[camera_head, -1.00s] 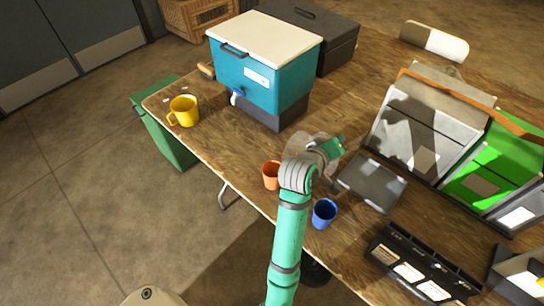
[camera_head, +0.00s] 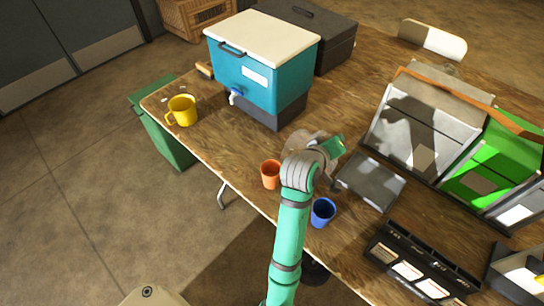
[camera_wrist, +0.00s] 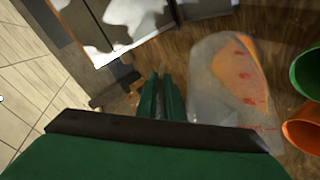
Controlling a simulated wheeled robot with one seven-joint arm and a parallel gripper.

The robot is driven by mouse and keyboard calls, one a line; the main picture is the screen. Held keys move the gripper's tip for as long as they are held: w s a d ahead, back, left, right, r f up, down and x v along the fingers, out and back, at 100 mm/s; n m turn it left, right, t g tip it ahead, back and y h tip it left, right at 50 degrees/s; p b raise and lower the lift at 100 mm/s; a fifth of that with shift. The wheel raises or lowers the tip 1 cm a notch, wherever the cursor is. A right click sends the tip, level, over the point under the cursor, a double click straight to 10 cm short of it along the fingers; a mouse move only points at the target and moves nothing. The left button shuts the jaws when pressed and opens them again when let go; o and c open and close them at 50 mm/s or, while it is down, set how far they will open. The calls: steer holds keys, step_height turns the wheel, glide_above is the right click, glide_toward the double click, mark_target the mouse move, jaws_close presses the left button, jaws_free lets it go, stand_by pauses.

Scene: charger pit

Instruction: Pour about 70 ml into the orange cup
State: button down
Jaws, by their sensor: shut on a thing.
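The orange cup (camera_head: 270,175) stands upright on the wooden table, just left of my arm; part of it shows at the right edge of the wrist view (camera_wrist: 303,128). My gripper (camera_wrist: 161,98) has its green fingers close together, beside a clear jug (camera_wrist: 205,75). The jug holds orange liquid (camera_wrist: 238,72) and has red marks on its side. In the head view the jug (camera_head: 300,143) shows faintly beyond the orange cup, partly hidden by my wrist. The fingers hold it on its handle side, though the grip itself is hard to see. I see no stream of liquid.
A blue cup (camera_head: 322,212) stands right of my arm. A green cup-like thing (camera_wrist: 308,72) is beside the orange cup in the wrist view.

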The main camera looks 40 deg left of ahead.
steer(key=shift+s+a, duration=0.1)
steer(key=shift+a, duration=0.05)
steer(key=shift+d, duration=0.2)
stand_by(0.6)
steer(key=shift+w+d+f+g+p, duration=0.2)
steer(key=shift+w+g+p, duration=0.1)
steer(key=shift+w+p, duration=0.05)
steer(key=shift+w+d+f+m+g+y+p, duration=0.5)
steer(key=shift+w+f+m+g+y+p, duration=0.1)
steer(key=shift+f+y+p, duration=0.1)
steer(key=shift+w+d+f+m+g+y+p, duration=0.55)
steer(key=shift+f+g+y+p, duration=0.25)
steer(key=shift+f, duration=1.4)
steer(key=shift+w+d+f+m+g+y+p, duration=0.35)
steer(key=shift+d+f+g+y+p, duration=0.35)
steer(key=shift+f, duration=1.55)
steer(key=shift+w+d+f+m+g+y+p, duration=0.3)
steer(key=shift+w+d+f+g+y+p, duration=0.4)
steer(key=shift+f, duration=1.5)
steer(key=shift+s+a, duration=0.15)
steer(key=shift+a, duration=0.05)
steer(key=shift+d, duration=0.15)
steer(key=shift+s+a, duration=0.1)
steer(key=shift+a, duration=0.15)
